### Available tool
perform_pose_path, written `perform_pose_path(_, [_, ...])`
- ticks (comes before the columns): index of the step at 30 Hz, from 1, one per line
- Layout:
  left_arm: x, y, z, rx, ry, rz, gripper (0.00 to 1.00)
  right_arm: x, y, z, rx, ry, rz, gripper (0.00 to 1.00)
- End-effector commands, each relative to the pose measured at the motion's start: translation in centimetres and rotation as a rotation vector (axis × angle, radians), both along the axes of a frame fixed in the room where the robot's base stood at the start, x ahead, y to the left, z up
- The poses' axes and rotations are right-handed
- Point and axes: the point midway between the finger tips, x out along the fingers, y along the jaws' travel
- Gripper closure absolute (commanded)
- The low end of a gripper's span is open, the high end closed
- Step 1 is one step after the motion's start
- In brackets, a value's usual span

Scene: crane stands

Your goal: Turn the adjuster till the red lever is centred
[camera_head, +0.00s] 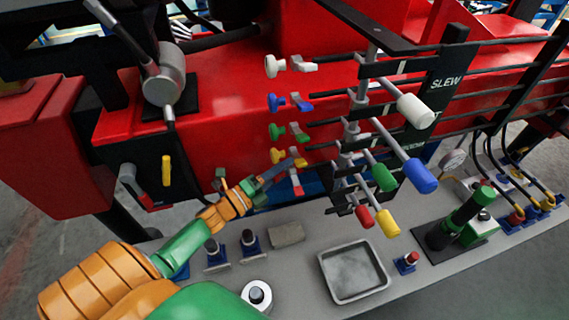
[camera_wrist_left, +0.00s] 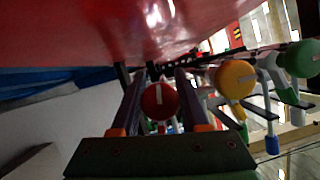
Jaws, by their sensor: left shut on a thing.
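My left gripper (camera_head: 284,172) reaches in from the lower left in the head view, at the lower end of the adjuster column. In the left wrist view its two fingers (camera_wrist_left: 160,98) are shut on the round red adjuster (camera_wrist_left: 158,101). The adjuster's face carries a pale mark that stands near upright. In the head view the gripper mostly hides the red adjuster; a red tab (camera_head: 297,185) shows just beyond the fingers. The red lever (camera_head: 364,217) hangs at the low end of the lever bank, left of the yellow one. I cannot tell whether it is centred. My right gripper is not in view.
The yellow adjuster (camera_wrist_left: 236,78) and green adjuster (camera_wrist_left: 299,58) sit close beside the fingers. White, blue, green and yellow levers (camera_head: 388,222) stick out at the right. A grey tray (camera_head: 326,272) and several small fittings stand on the bench below.

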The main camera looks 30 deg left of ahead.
Motion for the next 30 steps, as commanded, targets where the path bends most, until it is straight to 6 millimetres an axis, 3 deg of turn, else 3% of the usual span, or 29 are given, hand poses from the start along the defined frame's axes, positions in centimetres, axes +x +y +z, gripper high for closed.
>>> perform_pose_path(18, [0.03,0.02,-0.01,-0.029,0.024,0.0,1.0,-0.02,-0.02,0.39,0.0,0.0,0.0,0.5])
perform_pose_path(19, [0.03,0.02,-0.01,-0.029,0.024,0.0,0.53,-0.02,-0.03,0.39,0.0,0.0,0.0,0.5])
perform_pose_path(22, [0.03,0.02,-0.01,-0.029,0.024,0.0,0.28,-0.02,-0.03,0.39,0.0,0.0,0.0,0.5])
perform_pose_path(30, [0.0,0.02,-0.05,-0.029,0.024,0.0,0.28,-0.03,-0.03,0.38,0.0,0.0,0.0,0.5])
